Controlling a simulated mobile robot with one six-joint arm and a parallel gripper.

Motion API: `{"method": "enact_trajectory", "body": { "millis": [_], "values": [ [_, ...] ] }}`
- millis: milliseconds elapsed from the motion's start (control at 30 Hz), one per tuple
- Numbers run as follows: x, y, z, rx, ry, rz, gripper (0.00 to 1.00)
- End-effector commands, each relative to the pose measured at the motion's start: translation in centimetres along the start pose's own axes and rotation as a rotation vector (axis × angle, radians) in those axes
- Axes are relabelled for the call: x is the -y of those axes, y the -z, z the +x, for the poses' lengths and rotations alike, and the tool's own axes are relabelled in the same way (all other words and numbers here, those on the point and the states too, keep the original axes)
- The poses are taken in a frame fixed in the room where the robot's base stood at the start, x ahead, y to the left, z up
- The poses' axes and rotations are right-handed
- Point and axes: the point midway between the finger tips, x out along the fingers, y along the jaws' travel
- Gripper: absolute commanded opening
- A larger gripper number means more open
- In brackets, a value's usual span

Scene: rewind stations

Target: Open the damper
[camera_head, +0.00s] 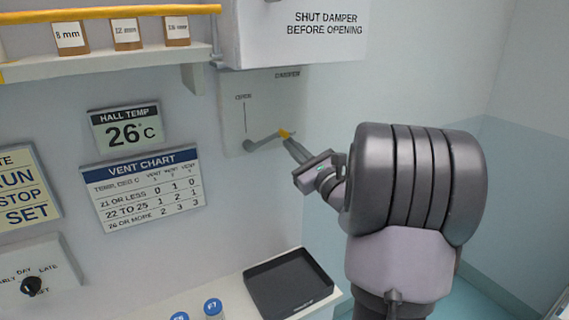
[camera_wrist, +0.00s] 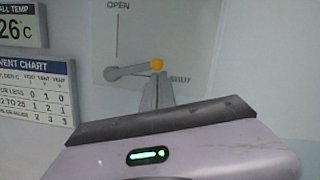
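The damper plate (camera_head: 262,92) is a pale panel on the wall below a white box. Its grey lever (camera_head: 262,141) runs from a pivot at lower left to a yellow knob (camera_head: 285,132) on the right, nearly level. OPEN stands above the pivot with a vertical line. In the wrist view the lever (camera_wrist: 132,70) points right, towards the lettering beside the knob (camera_wrist: 157,64), which is partly hidden. My gripper (camera_head: 292,143) reaches the knob from the lower right. Its fingertips (camera_wrist: 157,80) are at the knob; I cannot tell whether they grip it.
The white box (camera_head: 290,45) reads SHUT DAMPER BEFORE OPENING and overhangs the plate. A shelf (camera_head: 110,66) with a yellow rail is at upper left. A black tray (camera_head: 288,284) lies on a counter below, beside blue-capped containers (camera_head: 213,308). The wall right of the plate is bare.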

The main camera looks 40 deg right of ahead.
Motion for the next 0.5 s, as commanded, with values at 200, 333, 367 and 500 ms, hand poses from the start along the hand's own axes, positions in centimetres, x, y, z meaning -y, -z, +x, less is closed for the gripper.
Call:
{"method": "enact_trajectory", "body": {
  "millis": [200,333,367,500],
  "values": [
    [0.8,-1.6,0.5,0.003,-0.049,-0.201,0.0],
    [0.8,-2.7,0.8,0.003,-0.079,-0.321,0.0],
    [0.8,-3.0,0.8,0.003,-0.086,-0.35,0.0],
    [0.6,-4.2,1.1,0.004,-0.118,-0.479,0.0]
  ]
}}
